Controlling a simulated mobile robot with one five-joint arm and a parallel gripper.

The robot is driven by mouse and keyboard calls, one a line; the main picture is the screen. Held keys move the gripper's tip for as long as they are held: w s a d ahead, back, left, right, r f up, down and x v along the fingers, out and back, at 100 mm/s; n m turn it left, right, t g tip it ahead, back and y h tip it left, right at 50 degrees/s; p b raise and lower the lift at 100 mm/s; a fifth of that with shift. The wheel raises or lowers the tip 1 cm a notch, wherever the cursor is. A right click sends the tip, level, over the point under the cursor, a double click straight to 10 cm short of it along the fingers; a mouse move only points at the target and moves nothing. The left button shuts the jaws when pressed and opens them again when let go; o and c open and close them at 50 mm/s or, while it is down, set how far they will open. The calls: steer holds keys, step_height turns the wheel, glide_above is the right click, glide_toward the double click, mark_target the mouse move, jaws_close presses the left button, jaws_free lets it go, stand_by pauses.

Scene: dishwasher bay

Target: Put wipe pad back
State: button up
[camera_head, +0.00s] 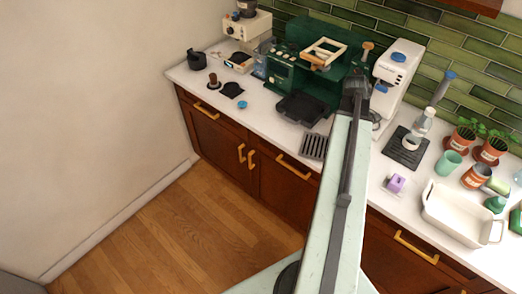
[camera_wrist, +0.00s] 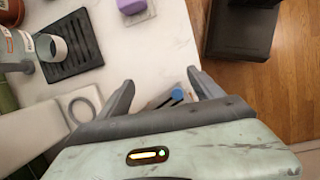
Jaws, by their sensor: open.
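A small purple block (camera_head: 396,183), which may be the wipe pad, sits on a pale base on the counter, left of the white dish. It also shows at the top edge of the wrist view (camera_wrist: 131,6), partly cut off. My gripper (camera_wrist: 160,78) is open, with its two fingers apart and nothing held between them. It is over the counter near the front edge, away from the purple block. A small blue-topped thing (camera_wrist: 177,95) shows beyond the fingers, partly hidden. In the head view my arm hides the gripper.
A black ribbed mat (camera_head: 407,147) bears a grey-and-white tool. A white machine (camera_head: 397,72) and a green coffee machine (camera_head: 305,65) stand at the back. A white dish (camera_head: 462,212), a mint cup (camera_head: 448,163) and potted plants (camera_head: 490,149) crowd the right.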

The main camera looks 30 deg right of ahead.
steer(key=w+a+m+t, duration=0.1)
steer(key=w+a, duration=0.6)
steer(key=a, duration=0.2)
steer(key=w+a+t, duration=0.1)
steer(key=w+a, duration=0.5)
steer(key=a, duration=0.2)
steer(key=w+a+m+y, duration=0.1)
steer(key=w+a, duration=0.2)
steer(key=a, duration=1.2)
steer(key=w+a+f+m+t+y, duration=0.1)
steer(key=w+a, duration=0.2)
steer(key=a, duration=1.2)
